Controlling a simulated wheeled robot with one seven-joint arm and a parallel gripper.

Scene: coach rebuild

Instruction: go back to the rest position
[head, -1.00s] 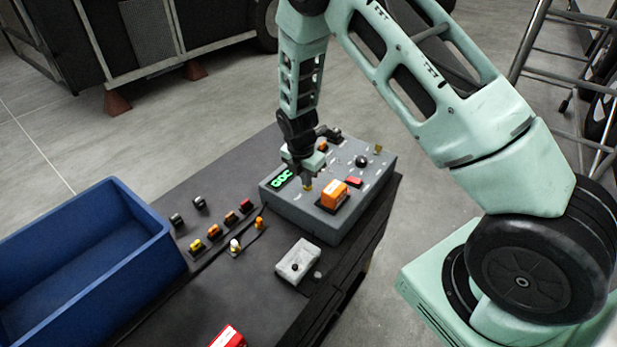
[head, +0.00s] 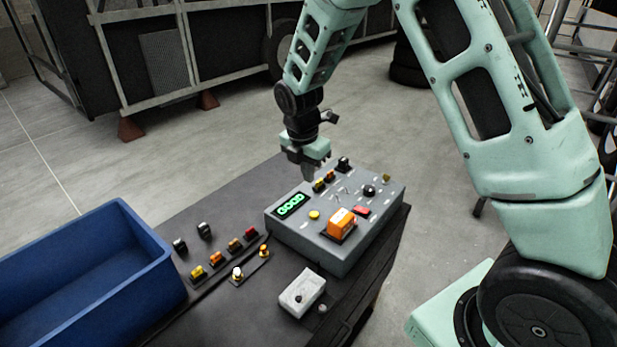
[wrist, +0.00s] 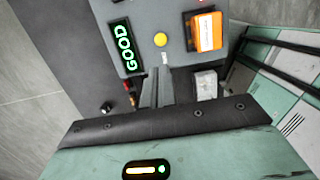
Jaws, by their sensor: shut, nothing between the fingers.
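My gripper (head: 308,172) is shut and empty. It hangs above the back left part of the grey control box (head: 318,245), apart from it. In the wrist view my gripper's fingers (wrist: 157,88) point toward the box's near side. The box has a green lit display (head: 291,205), which reads "GOOD" in the wrist view (wrist: 124,46). A yellow button (head: 314,215) sits beside the display, and it also shows in the wrist view (wrist: 161,40). An orange block (head: 341,222) and a red part (head: 361,210) are on the box top.
A blue bin (head: 150,245) stands at the left of the dark bench (head: 215,315). Several small coloured parts, such as a yellow one (head: 198,272), sit in front of the box. A small white box (head: 302,292) lies near the front edge. Open floor lies behind the bench.

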